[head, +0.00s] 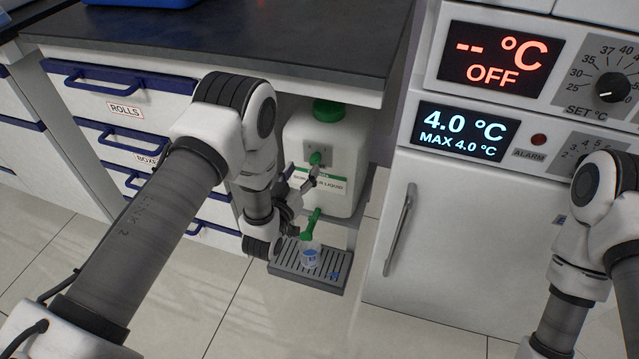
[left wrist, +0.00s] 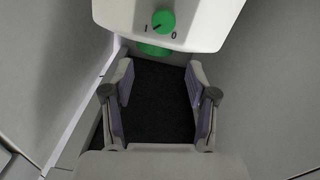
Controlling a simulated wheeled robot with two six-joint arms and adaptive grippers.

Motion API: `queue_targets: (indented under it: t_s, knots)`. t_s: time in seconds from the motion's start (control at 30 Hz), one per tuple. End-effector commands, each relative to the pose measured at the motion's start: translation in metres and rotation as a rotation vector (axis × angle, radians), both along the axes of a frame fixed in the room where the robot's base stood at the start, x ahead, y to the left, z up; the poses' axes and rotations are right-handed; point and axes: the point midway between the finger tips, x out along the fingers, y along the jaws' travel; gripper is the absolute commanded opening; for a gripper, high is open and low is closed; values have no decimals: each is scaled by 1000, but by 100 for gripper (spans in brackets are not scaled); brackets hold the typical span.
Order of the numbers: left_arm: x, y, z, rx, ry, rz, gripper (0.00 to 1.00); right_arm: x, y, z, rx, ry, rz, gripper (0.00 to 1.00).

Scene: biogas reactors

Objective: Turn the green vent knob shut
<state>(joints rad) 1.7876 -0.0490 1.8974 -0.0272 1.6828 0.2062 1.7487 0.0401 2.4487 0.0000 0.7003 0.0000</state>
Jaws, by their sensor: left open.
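The green vent knob (head: 317,158) sits on a small plate on the front of a white jug (head: 345,195) under the counter. In the left wrist view the green knob (left wrist: 163,20) shows at the top. Its dark pointer line slants down and left toward the "I" mark, and the "0" mark is at lower right. My left gripper (head: 302,181) is in front of the jug, just below and left of the knob. In the wrist view the left gripper (left wrist: 160,92) is open and empty, its fingers short of the knob. My right gripper is out of view.
A green cap (head: 327,111) tops the jug. A green tap (head: 310,224) hangs over a small bottle (head: 310,255) on a slotted tray (head: 318,279). Blue-handled drawers (head: 120,80) stand left, a white cabinet with temperature displays (head: 465,131) right, and the counter (head: 240,45) above.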

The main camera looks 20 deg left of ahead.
Motion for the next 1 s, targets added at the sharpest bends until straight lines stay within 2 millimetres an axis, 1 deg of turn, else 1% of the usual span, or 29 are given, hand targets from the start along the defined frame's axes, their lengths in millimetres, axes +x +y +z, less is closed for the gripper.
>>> queue_targets:
  t_s: [0.03,0.1,0.17,0.27,0.37,0.5,0.63,0.73,0.93,0.97,1.0]
  knots:
    - [0,-1,-30,1,-2,-3,58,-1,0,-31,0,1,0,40]
    - [0,-2,-37,2,-3,-5,58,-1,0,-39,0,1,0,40]
    - [1,-2,-37,2,-3,-5,58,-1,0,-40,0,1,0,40]
    - [8,-3,-35,2,-3,-5,58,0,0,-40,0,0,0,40]
    - [24,-4,-36,2,-5,-4,58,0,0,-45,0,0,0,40]
    - [52,-6,-36,2,-5,-3,58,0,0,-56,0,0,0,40]
    - [71,-8,-36,2,-2,-4,58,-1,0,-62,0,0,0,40]
    - [77,-8,-35,2,0,-3,58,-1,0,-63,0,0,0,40]
    - [78,-8,-34,2,2,-4,58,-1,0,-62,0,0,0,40]
    - [78,-8,-34,2,2,-4,51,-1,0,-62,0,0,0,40]
    - [78,-8,-34,2,2,-4,36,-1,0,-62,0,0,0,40]
